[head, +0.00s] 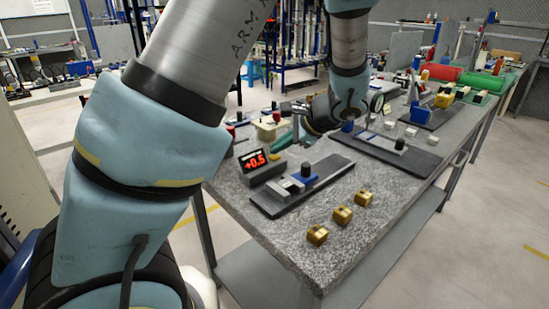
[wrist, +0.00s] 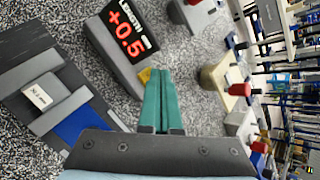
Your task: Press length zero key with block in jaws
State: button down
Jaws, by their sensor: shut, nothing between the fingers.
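The length display (head: 258,166) is a dark box with red digits reading +0.5, and it also shows in the wrist view (wrist: 125,38). A small yellow key (wrist: 144,76) sits at the display's lower end, close to my fingertips. I cannot tell whether they touch. My gripper (wrist: 160,72) has green fingers, shut together and empty. In the head view it hangs just behind and right of the display (head: 282,143). The length gauge has grey jaws (wrist: 60,112) and a blue slide (head: 306,172). A pale labelled block (wrist: 43,93) sits at its jaws.
Several brass blocks, one of them nearest (head: 318,234), line the table's front right. A second dark gauge base (head: 385,152) lies farther back. Red-topped fixtures (wrist: 238,92) stand right of my fingers. The speckled tabletop (head: 270,222) is clear between the gauge and left edge.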

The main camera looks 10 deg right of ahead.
jog(key=shift+f+b, duration=0.3)
jog(key=shift+f, duration=0.2)
dwell(0.7)
jog(key=shift+r, duration=0.15)
jog(key=shift+r+p, duration=0.75)
jog(key=shift+r, duration=0.05)
notch_tip(320, 180, up, 5)
jog(key=p, duration=0.4)
dwell(0.6)
